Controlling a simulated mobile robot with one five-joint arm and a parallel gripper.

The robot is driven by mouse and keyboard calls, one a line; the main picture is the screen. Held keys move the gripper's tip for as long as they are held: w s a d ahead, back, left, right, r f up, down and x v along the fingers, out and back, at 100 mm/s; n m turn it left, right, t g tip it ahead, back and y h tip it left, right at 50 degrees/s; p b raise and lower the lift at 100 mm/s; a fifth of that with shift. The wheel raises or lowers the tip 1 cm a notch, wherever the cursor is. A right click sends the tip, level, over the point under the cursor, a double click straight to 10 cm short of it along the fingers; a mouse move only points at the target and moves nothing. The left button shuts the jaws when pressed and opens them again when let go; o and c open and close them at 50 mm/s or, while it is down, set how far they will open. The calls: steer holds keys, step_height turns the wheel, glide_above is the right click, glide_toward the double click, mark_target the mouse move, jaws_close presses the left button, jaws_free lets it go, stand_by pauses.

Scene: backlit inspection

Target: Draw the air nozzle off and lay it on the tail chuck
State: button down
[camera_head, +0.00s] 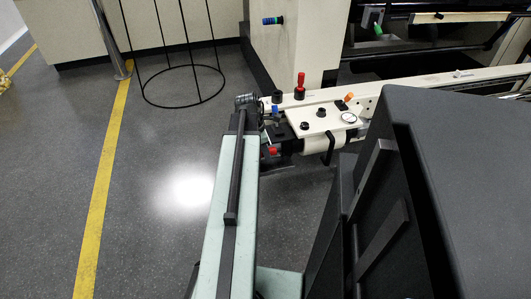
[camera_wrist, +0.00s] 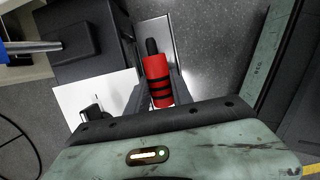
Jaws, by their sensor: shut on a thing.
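In the head view a small red piece (camera_head: 272,151) shows near the end of my arm, beside the cream machine's end. I cannot pick out the tail chuck for sure.
The cream machine (camera_head: 325,122) carries several knobs, a gauge and a red-topped lever (camera_head: 300,84). A blue piece with a metal rod (camera_wrist: 36,46) meets a black block (camera_wrist: 90,45). A black wire stand (camera_head: 183,88) stands on open floor at left.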

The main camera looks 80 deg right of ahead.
mark_target(267, 167)
step_height(267, 167, down, 6)
steer(key=b, duration=0.6)
steer(key=shift+a+f+b, duration=0.1)
steer(key=shift+a+b, duration=0.05)
steer(key=shift+b, duration=0.2)
steer(key=c, duration=1.1)
jaws_free()
steer(key=shift+a, duration=0.1)
steer(key=shift+o, duration=0.2)
steer(key=shift+w+r+p, duration=0.1)
steer(key=shift+r+p, duration=0.55)
steer(key=shift+p, duration=0.25)
steer(key=p+v, duration=0.7)
steer(key=shift+r, duration=0.2)
steer(key=shift+f, duration=0.1)
